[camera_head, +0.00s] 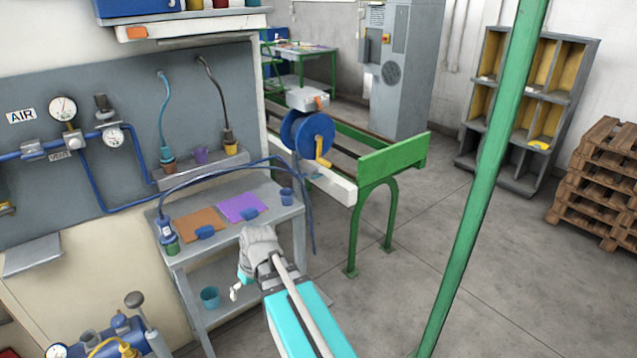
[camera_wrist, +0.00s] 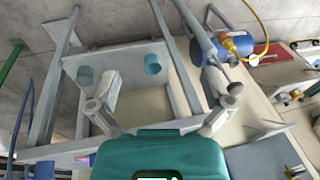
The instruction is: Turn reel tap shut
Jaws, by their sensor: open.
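A blue hose reel (camera_head: 312,134) with a yellow crank handle (camera_head: 322,154) stands on the near end of the green-framed bench, past the grey cart. I cannot tell for certain which part is the reel tap. My gripper (camera_head: 238,288) is low in front of the grey cart, well below and left of the reel, touching nothing that I can see. In the wrist view my gripper (camera_wrist: 160,82) has its two fingers spread wide, with nothing between them. The reel does not show clearly in the wrist view.
The grey cart (camera_head: 178,262) carries orange and purple sheets and small cups. A teal cup (camera_head: 210,298) sits on its lower shelf. A green post (camera_head: 480,180) stands at right. A blue tank (camera_head: 118,338) is at lower left.

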